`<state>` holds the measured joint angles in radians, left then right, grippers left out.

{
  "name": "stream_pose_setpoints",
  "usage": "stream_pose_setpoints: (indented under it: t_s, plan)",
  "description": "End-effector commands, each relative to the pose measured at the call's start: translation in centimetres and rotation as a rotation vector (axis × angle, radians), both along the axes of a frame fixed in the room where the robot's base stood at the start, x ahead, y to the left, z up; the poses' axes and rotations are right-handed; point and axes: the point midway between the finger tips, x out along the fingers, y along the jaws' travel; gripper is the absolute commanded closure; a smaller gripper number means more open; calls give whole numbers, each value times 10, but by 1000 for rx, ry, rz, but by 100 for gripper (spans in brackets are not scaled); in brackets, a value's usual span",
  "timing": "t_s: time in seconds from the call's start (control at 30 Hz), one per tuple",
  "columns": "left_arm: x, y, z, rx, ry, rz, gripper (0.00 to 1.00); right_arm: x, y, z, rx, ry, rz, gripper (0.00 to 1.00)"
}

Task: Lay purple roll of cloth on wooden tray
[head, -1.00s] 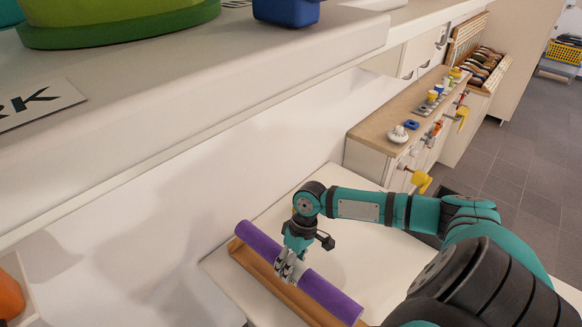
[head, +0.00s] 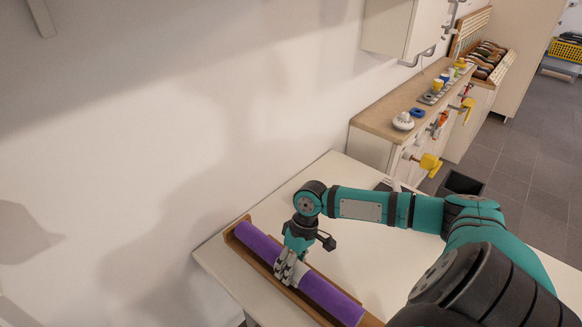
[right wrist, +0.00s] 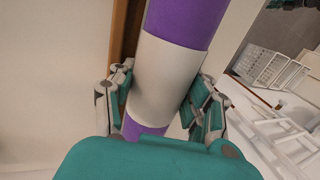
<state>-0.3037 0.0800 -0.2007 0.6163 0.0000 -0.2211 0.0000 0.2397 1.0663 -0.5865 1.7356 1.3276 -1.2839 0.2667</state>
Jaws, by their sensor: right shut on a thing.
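The purple roll of cloth (head: 325,298) has a white band (right wrist: 165,75) around its middle. The long wooden tray (head: 240,252) lies on the white table by the wall. In the head view the roll is lined up lengthwise with the tray and within its outline, with tray rim showing on both sides. I cannot tell whether the roll touches the tray floor. My right gripper (head: 289,271) comes from above and is shut on the roll at the white band; the right wrist view shows fingers on both sides. My left gripper is not in view.
The white table (head: 345,250) has free room right of the tray. The wall runs close behind the tray. Farther back, a wooden-topped counter (head: 385,120) holds small parts, with a yellow handle (head: 428,162) sticking out. A dark bin (head: 460,184) stands on the floor.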

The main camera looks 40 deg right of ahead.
Motion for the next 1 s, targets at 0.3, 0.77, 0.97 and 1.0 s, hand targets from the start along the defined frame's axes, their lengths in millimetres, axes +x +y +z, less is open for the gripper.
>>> stream_pose_setpoints:
  t_s: [0.3, 0.77, 0.97, 1.0]
  plan:
    - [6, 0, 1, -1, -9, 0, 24, 0, 0, -1, 0, -1, 0, 93]
    - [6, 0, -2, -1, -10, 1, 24, -1, 0, -12, 0, 2, 0, 93]
    - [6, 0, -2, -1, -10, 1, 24, -2, 0, -15, -2, 6, 1, 38]
    - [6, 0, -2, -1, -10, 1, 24, -2, 0, -15, -2, 6, 0, 33]
